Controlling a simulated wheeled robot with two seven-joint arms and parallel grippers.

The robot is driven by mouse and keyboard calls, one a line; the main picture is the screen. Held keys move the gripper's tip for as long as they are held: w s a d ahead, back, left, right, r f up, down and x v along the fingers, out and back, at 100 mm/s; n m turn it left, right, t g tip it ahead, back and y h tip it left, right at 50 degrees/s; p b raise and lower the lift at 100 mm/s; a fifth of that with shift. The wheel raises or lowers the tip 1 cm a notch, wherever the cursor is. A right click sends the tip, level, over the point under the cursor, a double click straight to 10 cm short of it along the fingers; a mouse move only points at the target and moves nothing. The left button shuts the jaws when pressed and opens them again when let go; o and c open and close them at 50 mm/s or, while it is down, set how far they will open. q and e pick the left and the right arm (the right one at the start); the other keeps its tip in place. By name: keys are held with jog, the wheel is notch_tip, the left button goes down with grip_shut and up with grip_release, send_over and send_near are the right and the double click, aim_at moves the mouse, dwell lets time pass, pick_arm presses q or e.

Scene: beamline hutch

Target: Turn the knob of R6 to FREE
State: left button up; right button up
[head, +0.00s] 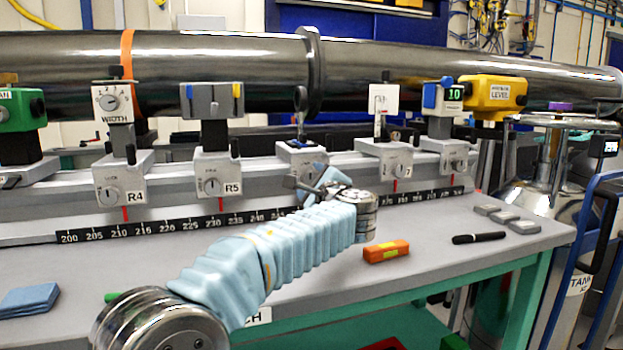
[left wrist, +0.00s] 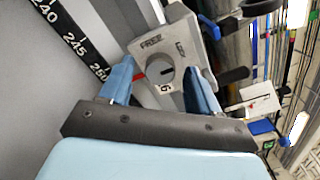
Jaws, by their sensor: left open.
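The R6 carriage (head: 298,150) stands on the rail between R5 and R7, its lower front hidden by my left gripper (head: 312,181). In the left wrist view, the R6 block (left wrist: 180,28) shows a round grey knob (left wrist: 158,80) with a dark mark, and the words FREE and, less clearly, LOCK. I cannot tell surely which word the mark points to. My left gripper (left wrist: 161,68) is open, with one blue finger on each side of the knob. Contact with the knob cannot be told. My right gripper is not in view.
Neighbouring carriages R5 (head: 212,176) and R7 (head: 385,164) flank R6. A black scale strip (head: 150,227) runs below the rail. An orange level (head: 386,251), a black pen (head: 478,238) and grey blocks (head: 505,219) lie on the bench.

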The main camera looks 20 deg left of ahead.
pick_arm(q)
jog(key=shift+w+a, duration=0.2)
jog(key=shift+w, duration=0.05)
